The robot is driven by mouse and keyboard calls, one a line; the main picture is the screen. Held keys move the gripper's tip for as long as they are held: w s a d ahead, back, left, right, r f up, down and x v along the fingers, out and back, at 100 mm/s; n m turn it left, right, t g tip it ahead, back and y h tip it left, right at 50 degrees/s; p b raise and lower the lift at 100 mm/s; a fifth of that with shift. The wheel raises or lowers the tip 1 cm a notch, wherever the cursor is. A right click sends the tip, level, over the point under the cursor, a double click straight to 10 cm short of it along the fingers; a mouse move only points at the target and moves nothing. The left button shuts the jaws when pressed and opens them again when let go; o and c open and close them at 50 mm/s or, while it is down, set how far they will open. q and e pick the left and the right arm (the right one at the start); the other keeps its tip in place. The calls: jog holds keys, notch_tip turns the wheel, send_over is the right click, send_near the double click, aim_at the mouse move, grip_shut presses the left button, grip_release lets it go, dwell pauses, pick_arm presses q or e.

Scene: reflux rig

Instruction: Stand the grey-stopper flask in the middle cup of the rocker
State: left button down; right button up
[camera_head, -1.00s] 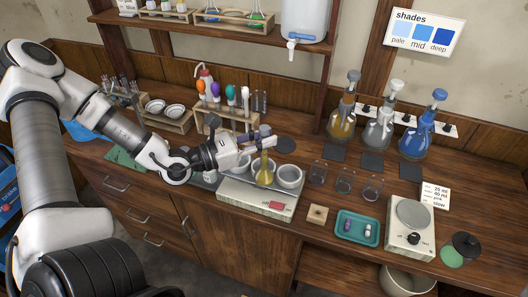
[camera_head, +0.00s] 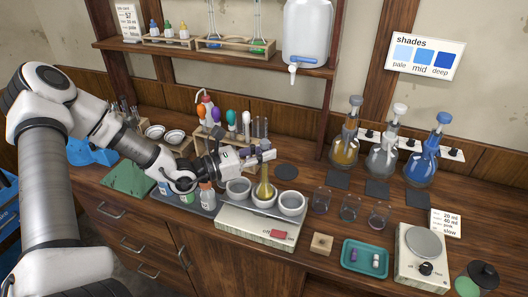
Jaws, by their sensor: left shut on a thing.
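My left gripper (camera_head: 262,155) is shut on the neck of a small flask (camera_head: 264,189) with yellow-brown liquid. The flask is upright, at the middle cup (camera_head: 264,203) of the rocker. I cannot tell whether its base rests on the cup's floor or hangs just above it. The rocker (camera_head: 250,224) is a pale box with a red switch. Its left cup (camera_head: 238,189) and right cup (camera_head: 291,203) look empty. My right gripper is not in view.
Small bottles (camera_head: 207,196) stand on a dark tray just left of the rocker. A rack with coloured droppers (camera_head: 231,119) is behind my gripper. Glass beakers (camera_head: 349,207) stand to the right, with a wooden block (camera_head: 321,243) and a teal tray (camera_head: 365,258) in front.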

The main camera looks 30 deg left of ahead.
pick_arm(q)
jog(key=shift+f, duration=0.5)
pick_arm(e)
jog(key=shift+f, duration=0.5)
pick_arm(q)
jog(key=shift+f, duration=0.15)
jog(key=c, duration=1.1)
grip_release()
